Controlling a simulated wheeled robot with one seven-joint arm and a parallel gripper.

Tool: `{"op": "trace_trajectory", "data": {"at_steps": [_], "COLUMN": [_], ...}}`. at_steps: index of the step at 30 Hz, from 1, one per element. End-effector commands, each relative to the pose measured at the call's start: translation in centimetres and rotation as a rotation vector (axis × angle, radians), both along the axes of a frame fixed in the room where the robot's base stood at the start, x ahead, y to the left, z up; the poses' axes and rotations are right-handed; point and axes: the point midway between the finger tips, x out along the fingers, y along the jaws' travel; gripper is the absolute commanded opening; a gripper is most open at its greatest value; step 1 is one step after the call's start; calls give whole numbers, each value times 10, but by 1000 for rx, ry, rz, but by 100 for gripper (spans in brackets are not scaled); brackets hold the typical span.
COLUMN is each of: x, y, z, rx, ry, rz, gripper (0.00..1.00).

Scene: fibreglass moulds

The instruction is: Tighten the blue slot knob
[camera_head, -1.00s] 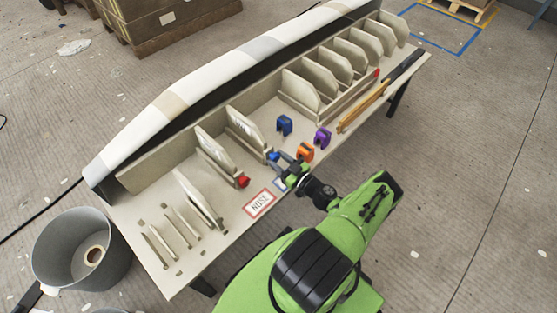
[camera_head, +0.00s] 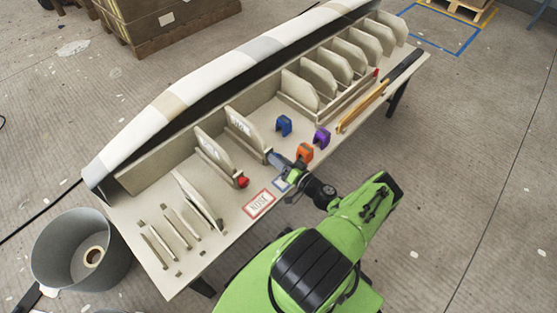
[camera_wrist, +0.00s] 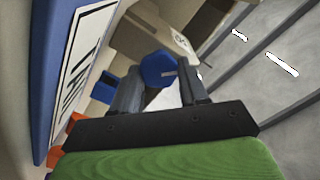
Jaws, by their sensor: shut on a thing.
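The blue slot knob (camera_wrist: 157,68) is a faceted blue piece with a pale line on its face. It sits between the two grey fingers of my gripper (camera_wrist: 160,90) in the wrist view, and the jaws are shut on it. In the head view my gripper (camera_head: 277,160) reaches to the front end of the slot that holds an upright board (camera_head: 244,130). The knob is mostly hidden by the fingers there. How tight it sits cannot be told.
A red knob (camera_head: 242,181) is on the slot to the left. Blue (camera_head: 284,125), orange (camera_head: 305,151) and purple (camera_head: 322,137) clamps stand close by on the bench. A red-framed label (camera_head: 259,204) lies at the front edge. A long white mould (camera_head: 215,75) runs behind.

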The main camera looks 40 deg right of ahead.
Motion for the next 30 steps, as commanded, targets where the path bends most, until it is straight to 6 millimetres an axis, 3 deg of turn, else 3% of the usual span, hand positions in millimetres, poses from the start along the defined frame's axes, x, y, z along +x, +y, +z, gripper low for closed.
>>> {"op": "trace_trajectory", "data": {"at_steps": [9,25,26,30], "x": [-1,-1,-1,0], "y": [0,0,0,0], "z": [-1,-2,-2,-1], "rx": [116,138,138,138], "ry": [6,7,7,6], "rz": [0,-1,-1,-1], "gripper": [13,13,47,68]}}
